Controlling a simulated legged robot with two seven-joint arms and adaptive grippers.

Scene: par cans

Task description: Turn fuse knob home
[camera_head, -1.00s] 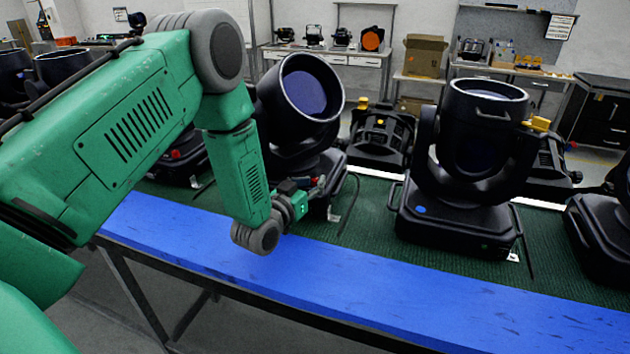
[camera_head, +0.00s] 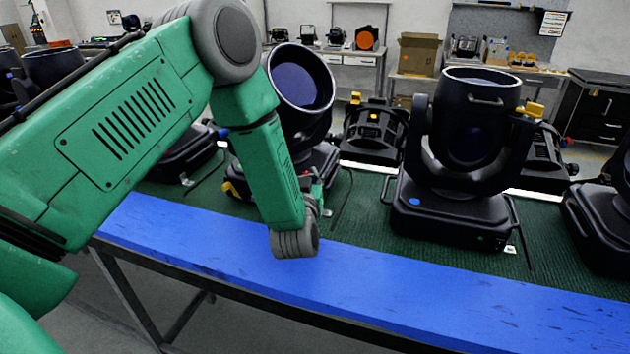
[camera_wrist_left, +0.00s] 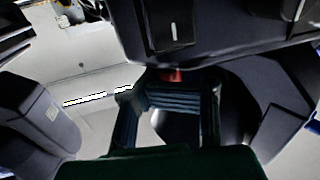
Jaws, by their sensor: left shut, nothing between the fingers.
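A red part (camera_wrist_left: 172,75), perhaps the fuse knob, shows in the left wrist view under the edge of a dark housing (camera_wrist_left: 225,50). My left gripper (camera_wrist_left: 172,97) is shut and empty just below it in that view; I cannot tell whether they touch. In the head view my left gripper (camera_head: 317,188) is small and partly hidden by my forearm, close to the base of the tilted black stage light (camera_head: 318,122). The knob cannot be made out in the head view. My right gripper is not in view.
A second black stage light (camera_head: 465,150) stands upright to the right on the green mat (camera_head: 350,215). Another light (camera_head: 603,215) is cut off at the right edge. The blue front strip (camera_head: 400,290) of the table is clear. A black unit (camera_head: 375,135) stands behind.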

